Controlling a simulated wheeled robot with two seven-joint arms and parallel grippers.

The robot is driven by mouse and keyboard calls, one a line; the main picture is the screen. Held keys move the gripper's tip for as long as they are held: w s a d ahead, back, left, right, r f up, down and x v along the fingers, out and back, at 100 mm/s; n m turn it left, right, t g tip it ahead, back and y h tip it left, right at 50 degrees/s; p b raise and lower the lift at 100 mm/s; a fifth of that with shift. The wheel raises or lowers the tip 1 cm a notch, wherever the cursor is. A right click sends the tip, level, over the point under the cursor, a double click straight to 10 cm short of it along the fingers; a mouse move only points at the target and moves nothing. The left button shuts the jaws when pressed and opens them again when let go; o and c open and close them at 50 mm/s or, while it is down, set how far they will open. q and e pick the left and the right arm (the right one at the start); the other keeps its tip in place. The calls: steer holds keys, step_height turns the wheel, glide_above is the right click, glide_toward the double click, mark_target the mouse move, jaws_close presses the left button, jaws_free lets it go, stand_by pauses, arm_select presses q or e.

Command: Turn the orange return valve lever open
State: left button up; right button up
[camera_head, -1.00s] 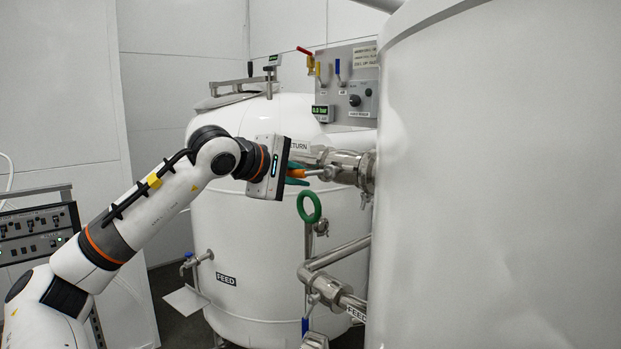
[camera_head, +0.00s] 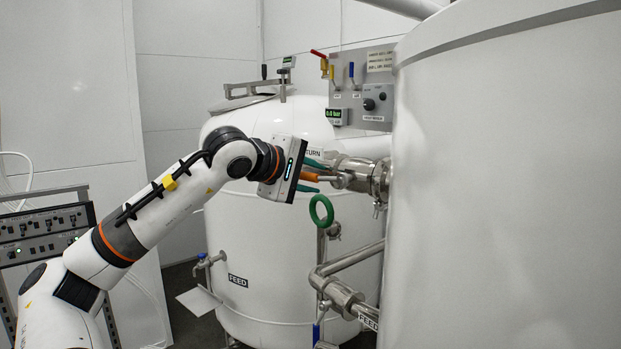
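The orange return valve lever (camera_head: 311,177) points left from the steel valve (camera_head: 364,178), beside the large white tank at the right. It is close to horizontal. My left gripper (camera_head: 312,176) reaches in from the left, with one green finger above the lever and one below. The fingers look spread, with gaps to the lever, so it lies between them without a visible grip. The gripper body partly covers the RETURN label (camera_head: 315,153) and hides the lever's near end. My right gripper is out of view.
A green ring handle (camera_head: 321,210) hangs just below the gripper. The large tank (camera_head: 500,190) fills the right side. A smaller tank (camera_head: 290,270) stands behind my arm. A panel (camera_head: 362,87) with small coloured levers is above. A control box (camera_head: 45,235) is at the left.

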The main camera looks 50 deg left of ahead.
arm_select(q)
steer(key=shift+s, duration=0.1)
steer(key=shift+s+b, duration=0.35)
steer(key=b+v, duration=0.3)
steer(key=v, duration=0.8)
steer(key=shift+r, duration=0.2)
steer(key=shift+d, duration=0.1)
